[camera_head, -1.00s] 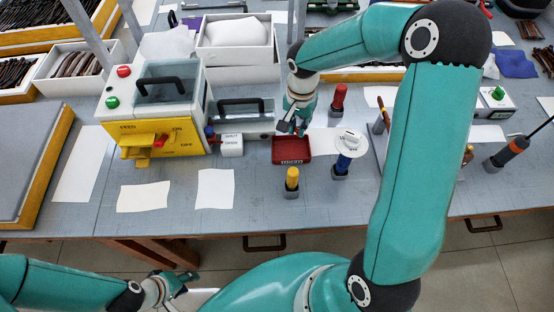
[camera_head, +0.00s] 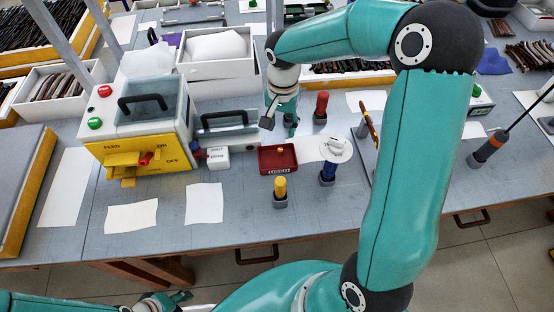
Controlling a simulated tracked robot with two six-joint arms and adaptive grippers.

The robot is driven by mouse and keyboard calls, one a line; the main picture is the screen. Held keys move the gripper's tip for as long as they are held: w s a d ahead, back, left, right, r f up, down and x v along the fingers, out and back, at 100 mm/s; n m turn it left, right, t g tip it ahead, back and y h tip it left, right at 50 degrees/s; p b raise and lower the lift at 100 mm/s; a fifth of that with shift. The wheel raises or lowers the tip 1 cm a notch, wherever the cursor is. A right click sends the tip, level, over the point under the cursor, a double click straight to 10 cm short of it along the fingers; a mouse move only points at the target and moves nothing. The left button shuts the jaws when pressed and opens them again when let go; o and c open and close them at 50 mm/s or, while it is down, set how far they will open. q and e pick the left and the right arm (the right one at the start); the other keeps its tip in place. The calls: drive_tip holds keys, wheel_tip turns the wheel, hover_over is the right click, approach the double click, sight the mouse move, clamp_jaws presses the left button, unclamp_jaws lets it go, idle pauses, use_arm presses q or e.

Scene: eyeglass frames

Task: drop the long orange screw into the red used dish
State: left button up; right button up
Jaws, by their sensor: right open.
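The red used dish (camera_head: 267,161) sits on the grey bench near the middle, with a pale label on its front wall. A small orange thing (camera_head: 281,151) shows inside it near the back wall. It may be the long orange screw, but it is too small to tell. My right gripper (camera_head: 279,126) is open just behind and above the dish, pointing down, with nothing visible in it. My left gripper (camera_head: 172,300) is low at the bottom edge, in front of the bench and far from the dish. Its jaws are too small to read.
A yellow-capped driver (camera_head: 280,187) stands in front of the dish. A yellow-and-white machine (camera_head: 140,130) is at left. White sheets (camera_head: 205,203) lie in front.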

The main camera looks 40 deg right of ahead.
wheel_tip(320, 180, up, 7)
idle(0.3)
drive_tip(key=shift+w+r, duration=0.1)
drive_tip(key=shift+a, duration=0.1)
